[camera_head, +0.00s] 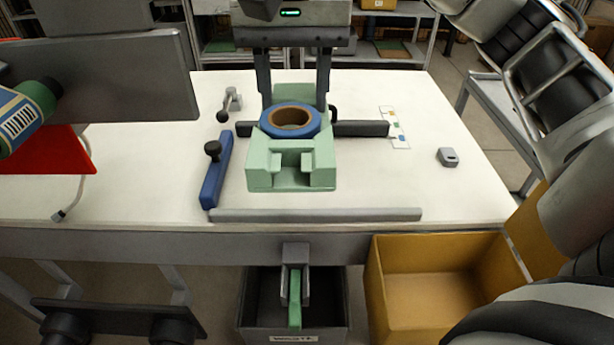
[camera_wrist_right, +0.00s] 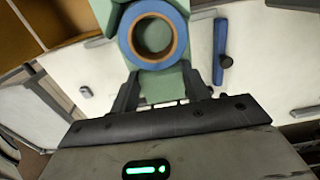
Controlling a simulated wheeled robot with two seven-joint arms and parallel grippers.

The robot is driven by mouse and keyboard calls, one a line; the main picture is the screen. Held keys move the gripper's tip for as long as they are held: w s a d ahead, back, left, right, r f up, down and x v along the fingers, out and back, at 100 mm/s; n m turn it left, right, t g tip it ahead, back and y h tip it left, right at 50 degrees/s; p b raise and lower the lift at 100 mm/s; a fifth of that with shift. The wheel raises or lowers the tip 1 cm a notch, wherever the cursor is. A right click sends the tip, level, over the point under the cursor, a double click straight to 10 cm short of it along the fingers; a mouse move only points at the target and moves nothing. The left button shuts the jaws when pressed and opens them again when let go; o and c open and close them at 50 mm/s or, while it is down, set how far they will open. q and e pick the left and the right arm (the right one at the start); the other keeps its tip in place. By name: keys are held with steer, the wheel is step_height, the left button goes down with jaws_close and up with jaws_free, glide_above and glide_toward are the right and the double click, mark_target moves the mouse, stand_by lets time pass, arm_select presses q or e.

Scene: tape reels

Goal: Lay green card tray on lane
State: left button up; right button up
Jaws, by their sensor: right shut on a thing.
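The pale green card tray (camera_head: 290,178) is at the middle of the white table, with a notched front. A blue tape reel with a brown core (camera_head: 268,126) sits on it; the reel also shows in the wrist view (camera_wrist_right: 131,38). My right gripper (camera_head: 294,100) comes from the far side, fingers pointing down, shut on the tray's far part. In the wrist view its fingers (camera_wrist_right: 160,95) stand on either side of the green tray. Whether the tray touches the table is unclear. The lane is not clearly marked out.
A blue bar with a black knob (camera_head: 216,178) lies left of the tray, a grey strip (camera_head: 315,215) in front, and a black bar (camera_head: 360,129) behind. A grey panel (camera_head: 120,75) stands left. A yellow bin (camera_head: 392,300) and waste bin (camera_head: 255,318) are below. Table right is mostly clear.

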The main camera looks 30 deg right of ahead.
step_height(320, 180, down, 4)
steer(key=shift+w+r+b, duration=0.15)
steer(key=shift+r+b, duration=0.1)
steer(key=shift+b, duration=0.9)
steer(key=w+d+f+b, duration=0.1)
steer(key=w+d+f, duration=0.3)
steer(key=w+d+f+b, duration=0.2)
steer(key=w+d+f, duration=0.2)
steer(key=d, duration=0.1)
steer(key=shift+w+f+b, duration=0.2)
steer(key=shift+w+b, duration=0.1)
steer(key=shift+w, duration=0.1)
steer(key=shift+w+d+f, duration=0.4)
steer(key=shift+f, duration=0.2)
step_height(320, 180, down, 3)
steer(key=shift+w+d+f+b, duration=0.1)
steer(key=shift+f+b, duration=0.1)
steer(key=shift+b, duration=0.3)
arm_select(q)
step_height(320, 180, down, 7)
steer(key=w+d+h, duration=0.1)
steer(key=d, duration=0.1)
steer(key=shift+w+d+r+m+g, duration=0.15)
steer(key=shift+d+m+g, duration=0.1)
steer(key=shift+m+g, duration=0.05)
